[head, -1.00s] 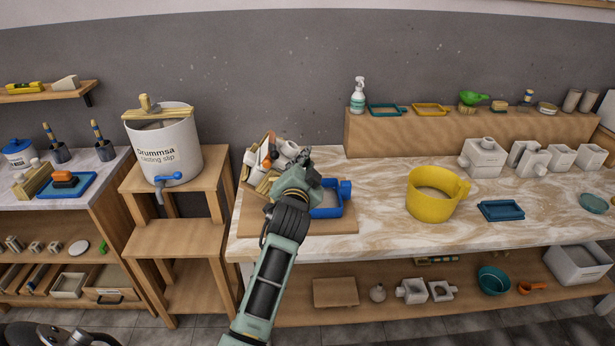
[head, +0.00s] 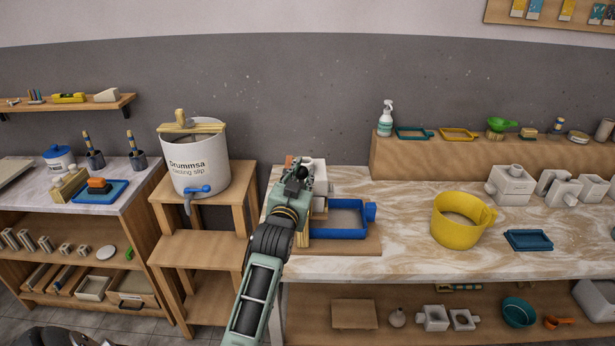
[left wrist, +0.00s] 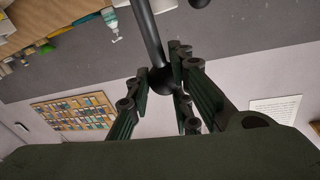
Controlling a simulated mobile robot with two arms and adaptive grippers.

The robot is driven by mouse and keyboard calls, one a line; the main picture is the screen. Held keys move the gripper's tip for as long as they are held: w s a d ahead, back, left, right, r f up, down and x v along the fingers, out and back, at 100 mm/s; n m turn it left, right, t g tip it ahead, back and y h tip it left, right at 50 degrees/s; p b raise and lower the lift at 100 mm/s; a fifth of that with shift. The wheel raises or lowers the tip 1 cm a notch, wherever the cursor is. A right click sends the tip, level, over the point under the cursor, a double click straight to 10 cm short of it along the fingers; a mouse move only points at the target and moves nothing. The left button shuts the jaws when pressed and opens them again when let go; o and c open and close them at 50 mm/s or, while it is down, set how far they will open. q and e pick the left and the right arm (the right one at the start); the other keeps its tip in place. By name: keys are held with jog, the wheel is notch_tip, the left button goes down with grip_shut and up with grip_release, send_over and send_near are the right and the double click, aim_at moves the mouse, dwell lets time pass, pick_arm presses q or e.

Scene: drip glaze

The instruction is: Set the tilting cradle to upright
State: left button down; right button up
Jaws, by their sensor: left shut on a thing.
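The tilting cradle (head: 318,207) stands on a wooden base board (head: 355,247) at the left end of the marbled worktop. A pale mould block (head: 320,172) sits in it and looks about level. My arm hides much of the cradle. My left gripper (head: 298,176) is at the cradle's upper left. In the left wrist view my left gripper (left wrist: 162,78) is shut on a dark ball knob (left wrist: 160,82) at the end of a dark rod (left wrist: 148,35), the cradle's handle. My right gripper is not in view.
A blue-framed tray (head: 345,220) sits right beside the cradle. A white slip bucket (head: 195,158) stands on a wooden stand to the left. A yellow jug (head: 460,220) and a small blue tray (head: 528,240) are on the right, with clear worktop between.

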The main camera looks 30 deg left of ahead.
pick_arm(q)
jog(key=shift+s+a+f, duration=0.1)
jog(key=shift+f, duration=0.5)
jog(key=c, duration=1.6)
grip_release()
jog(key=shift+c, duration=0.2)
jog(key=shift+s+r, duration=0.1)
jog(key=shift+a+r, duration=0.1)
jog(key=shift+a, duration=0.05)
jog(key=shift+s+d, duration=0.25)
jog(key=shift+s, duration=0.05)
jog(key=v, duration=1.1)
jog(key=shift+s, duration=0.2)
